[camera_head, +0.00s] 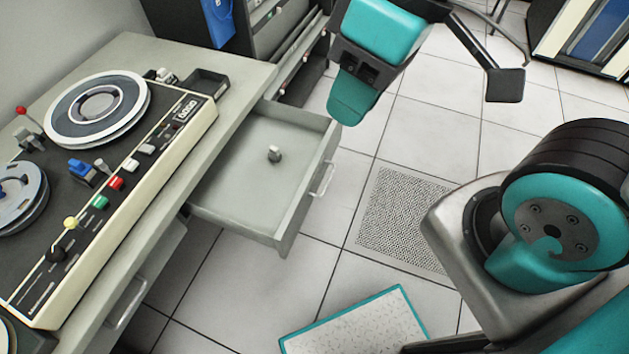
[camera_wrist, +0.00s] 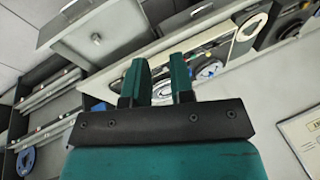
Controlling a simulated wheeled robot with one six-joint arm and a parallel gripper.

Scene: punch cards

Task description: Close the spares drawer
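A grey drawer (camera_head: 235,190) is pulled out from the desk on the left of the head view. It holds one small grey knob-like part (camera_head: 274,154). Its bar handle (camera_head: 323,179) is on its front. No label shows that this is the spares drawer. The drawer (camera_wrist: 72,42) also shows at the upper left of the wrist view. My gripper (camera_head: 347,102) is beyond the drawer's far front corner in the head view, apart from the handle as far as I can tell. In the wrist view, its two teal fingers (camera_wrist: 158,82) stand apart with nothing between them.
The desk (camera_head: 95,52) carries a tape-reel machine (camera_head: 165,125). Another drawer handle (camera_head: 127,305) sits lower on the desk's front. A dark rack (camera_head: 270,40) stands behind. A teal-edged board (camera_head: 360,325) is low in front. Tiled floor (camera_head: 425,130) lies clear right of the drawer.

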